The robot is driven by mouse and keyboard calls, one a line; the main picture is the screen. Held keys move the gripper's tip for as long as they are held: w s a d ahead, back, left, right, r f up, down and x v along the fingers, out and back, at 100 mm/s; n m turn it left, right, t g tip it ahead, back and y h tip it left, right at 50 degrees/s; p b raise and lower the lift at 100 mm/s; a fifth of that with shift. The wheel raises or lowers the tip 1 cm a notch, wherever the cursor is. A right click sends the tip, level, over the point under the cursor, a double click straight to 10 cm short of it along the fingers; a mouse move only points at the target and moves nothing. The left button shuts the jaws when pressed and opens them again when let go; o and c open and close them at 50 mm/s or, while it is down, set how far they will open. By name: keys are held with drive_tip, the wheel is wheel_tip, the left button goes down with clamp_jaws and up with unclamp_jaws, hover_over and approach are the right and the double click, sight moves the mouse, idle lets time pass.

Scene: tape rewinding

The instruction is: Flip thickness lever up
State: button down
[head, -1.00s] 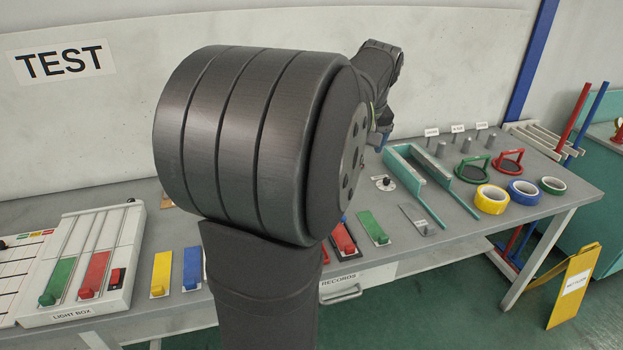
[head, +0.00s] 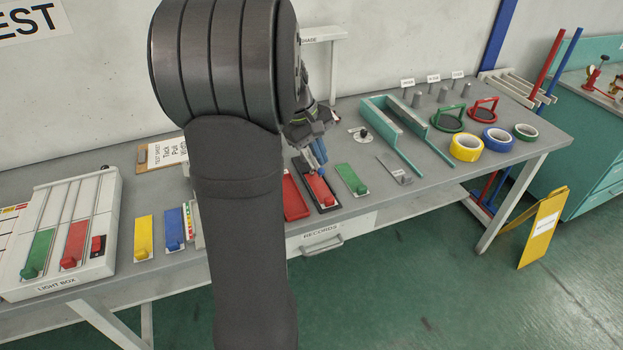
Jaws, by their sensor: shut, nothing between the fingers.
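Several flat plates with small levers or knobs lie along the bench, and no readable label tells me which is the thickness lever. A red plate (head: 319,188) in a dark frame and a green plate (head: 351,179) each have a small block at the near end. A small dark knob (head: 363,133) stands on a white round plate behind them. A grey metal plate with a small fitting (head: 394,169) lies to the right. My gripper (head: 317,160), with blue fingers, is shut and empty. It appears just above the far end of the red plate; contact cannot be told.
Tape rolls, including a yellow one (head: 466,147), and grey pegs stand further right. A white light box (head: 104,228) is at left. My arm hides part of the bench's middle.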

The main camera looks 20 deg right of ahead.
sight(313, 191)
drive_tip(key=w+a+f+n+t+h, duration=0.1)
drive_tip(key=a+f+n+h, duration=0.1)
drive_tip(key=f+n+h, duration=0.1)
drive_tip(key=w+a+f+n+t+h, duration=0.1)
drive_tip(key=a+f+n+h, duration=0.2)
drive_tip(key=f+n+h, duration=0.1)
drive_tip(key=w+a+f+n+t+h, duration=0.1)
drive_tip(key=w+a+f+n+h, duration=0.1)
drive_tip(key=a+f+n+h, duration=0.1)
drive_tip(key=shift+w+a+f+n+h, duration=0.1)
drive_tip(key=shift+f+n+h, duration=0.1)
drive_tip(key=shift+n, duration=0.25)
drive_tip(key=shift+a+f+n+h, duration=0.1)
drive_tip(key=shift+f+n, duration=0.05)
drive_tip(key=shift+n, duration=0.3)
drive_tip(key=shift+w+a+f+n+t, duration=0.15)
drive_tip(key=shift+w+a+n+t, duration=0.15)
drive_tip(key=shift+t, duration=0.1)
drive_tip(key=x, duration=1)
drive_tip(key=shift+s, duration=0.1)
